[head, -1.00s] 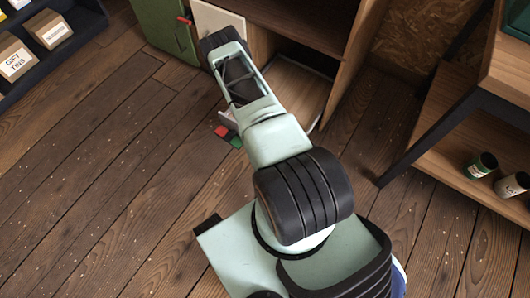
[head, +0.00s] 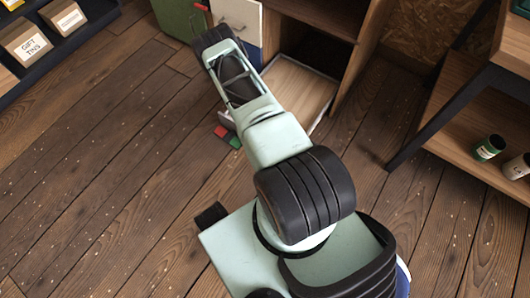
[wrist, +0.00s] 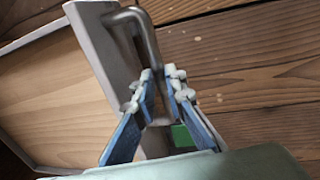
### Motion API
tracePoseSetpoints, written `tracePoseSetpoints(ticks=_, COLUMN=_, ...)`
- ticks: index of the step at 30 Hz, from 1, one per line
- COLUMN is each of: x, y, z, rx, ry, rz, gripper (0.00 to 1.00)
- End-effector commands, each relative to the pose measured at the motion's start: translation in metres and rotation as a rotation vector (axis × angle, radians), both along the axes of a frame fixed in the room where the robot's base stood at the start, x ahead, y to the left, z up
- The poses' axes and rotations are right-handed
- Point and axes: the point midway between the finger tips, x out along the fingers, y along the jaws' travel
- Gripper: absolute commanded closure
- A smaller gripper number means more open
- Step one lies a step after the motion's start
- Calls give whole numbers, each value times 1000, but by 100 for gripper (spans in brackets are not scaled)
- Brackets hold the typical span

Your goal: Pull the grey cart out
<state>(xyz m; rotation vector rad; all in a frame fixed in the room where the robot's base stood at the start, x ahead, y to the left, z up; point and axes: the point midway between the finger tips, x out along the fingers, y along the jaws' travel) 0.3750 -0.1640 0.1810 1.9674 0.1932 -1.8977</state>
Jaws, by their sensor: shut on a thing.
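The grey cart is a low, tray-like box with a wooden floor and a thin grey rim (head: 322,122). It stands partly out of the cabinet's lower opening in the head view. In the wrist view its grey front wall (wrist: 103,50) carries a bent metal handle (wrist: 149,38). My gripper (wrist: 160,76) is shut on this handle, with blue-padded fingers on either side. In the head view my arm hides the handle and most of the gripper. The rear of the cart is hidden under the cabinet.
The wooden cabinet (head: 362,60) stands around the cart. A green box (head: 180,20) and a white drawer front (head: 236,16) are at upper left. Open plank floor lies at left.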

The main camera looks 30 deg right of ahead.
Motion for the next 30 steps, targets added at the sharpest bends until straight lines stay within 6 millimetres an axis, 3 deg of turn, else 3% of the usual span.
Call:
tracePoseSetpoints(ticks=20, x=1, y=5, z=-1, rx=3, ry=-6, rz=1, gripper=100)
tracePoseSetpoints(ticks=21, x=1, y=5, z=-1, rx=3, ry=-6, rz=1, gripper=88)
tracePoseSetpoints(ticks=25, x=1, y=5, z=0, rx=1, ry=-5, rz=1, gripper=74)
tracePoseSetpoints(ticks=30, x=0, y=4, z=0, rx=0, ry=-3, rz=1, gripper=71)
